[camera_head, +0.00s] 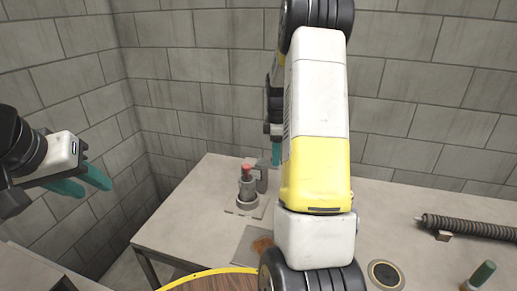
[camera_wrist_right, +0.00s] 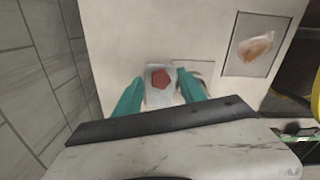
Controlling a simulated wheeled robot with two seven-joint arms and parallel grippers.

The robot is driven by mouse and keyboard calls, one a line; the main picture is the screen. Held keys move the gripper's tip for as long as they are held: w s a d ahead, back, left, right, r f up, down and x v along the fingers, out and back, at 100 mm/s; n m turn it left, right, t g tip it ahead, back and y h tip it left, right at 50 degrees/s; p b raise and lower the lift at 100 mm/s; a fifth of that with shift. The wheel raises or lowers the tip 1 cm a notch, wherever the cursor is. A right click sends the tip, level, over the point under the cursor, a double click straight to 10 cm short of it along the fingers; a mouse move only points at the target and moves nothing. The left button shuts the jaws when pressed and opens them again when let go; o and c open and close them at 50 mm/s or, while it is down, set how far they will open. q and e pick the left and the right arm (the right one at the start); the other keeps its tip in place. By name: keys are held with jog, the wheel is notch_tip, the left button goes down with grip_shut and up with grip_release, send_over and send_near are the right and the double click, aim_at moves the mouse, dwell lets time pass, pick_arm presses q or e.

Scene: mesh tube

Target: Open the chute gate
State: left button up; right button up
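A grey upright fitting with a red top (camera_head: 246,186) stands on a plate near the table's back left. I cannot tell which part of it, if any, is the chute gate. In the right wrist view its red top (camera_wrist_right: 160,78) lies between the teal fingers of my right gripper (camera_wrist_right: 160,92). They are apart, and I cannot tell whether they touch it. My left gripper (camera_head: 94,188) is open and empty, left of the table.
A square plate with an orange-brown patch (camera_head: 256,243) lies in front of the fitting. A ribbed tube (camera_head: 470,228), a round ring (camera_head: 385,275) and a green-handled item (camera_head: 482,274) are at the right. A yellow-rimmed round brown surface (camera_head: 212,283) is at the front. Block walls stand behind.

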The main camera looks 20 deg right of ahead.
notch_tip(320, 180, up, 8)
jog(key=shift+f, duration=0.1)
dwell(0.4)
dwell(0.4)
jog(key=s+a+r+m+t+y, duration=0.1)
jog(key=s+a+r+m+t, duration=0.1)
jog(key=s+a+r+m, duration=0.35)
jog(key=s+a+r+m+t, duration=0.25)
jog(key=s+a+r, duration=0.45)
jog(key=s+a, duration=0.35)
jog(key=s+a+f+m+t+y, duration=0.1)
jog(key=s+a+m, duration=0.2)
jog(key=s, duration=0.6)
jog(key=shift+s+a+f+m+t, duration=0.2)
jog(key=shift+m+t, duration=0.15)
jog(key=shift+m, duration=0.65)
